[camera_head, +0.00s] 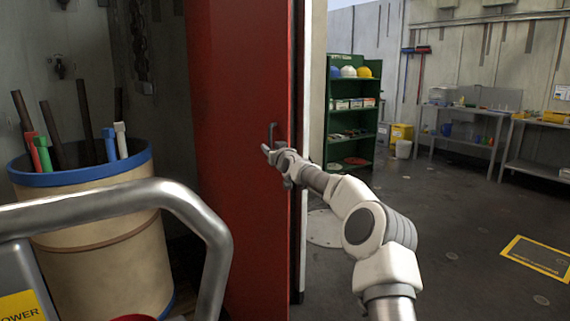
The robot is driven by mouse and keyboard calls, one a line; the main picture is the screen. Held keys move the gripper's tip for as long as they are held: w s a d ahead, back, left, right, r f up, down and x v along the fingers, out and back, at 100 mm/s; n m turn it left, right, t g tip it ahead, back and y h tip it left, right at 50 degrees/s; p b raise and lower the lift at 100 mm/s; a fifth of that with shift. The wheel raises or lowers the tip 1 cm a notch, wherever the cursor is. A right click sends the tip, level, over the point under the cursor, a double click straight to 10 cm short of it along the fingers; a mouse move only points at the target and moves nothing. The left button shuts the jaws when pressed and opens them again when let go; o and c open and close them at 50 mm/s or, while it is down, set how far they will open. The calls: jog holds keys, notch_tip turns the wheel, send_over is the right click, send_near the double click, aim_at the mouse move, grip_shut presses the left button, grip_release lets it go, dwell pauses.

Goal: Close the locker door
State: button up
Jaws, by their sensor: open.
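The red locker door (235,190) stands tall in the middle left of the head view, with its near edge beside a dark gap and a pale upright panel. A small dark handle (271,131) sticks out near its right edge. My gripper (268,150) is open, just below and in front of the handle. Whether its fingers touch the handle or the door is too small to tell. My arm reaches in from the lower right. The locker's inside is hidden.
A blue-rimmed barrel (95,235) of rods stands at left, behind a metal rail (120,200). A green shelf (354,115) and grey workbenches (465,145) stand at the back. The floor at right is clear, with a yellow floor marking (540,258).

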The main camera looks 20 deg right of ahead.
jog(key=s, duration=1.3)
jog(key=shift+d, duration=0.4)
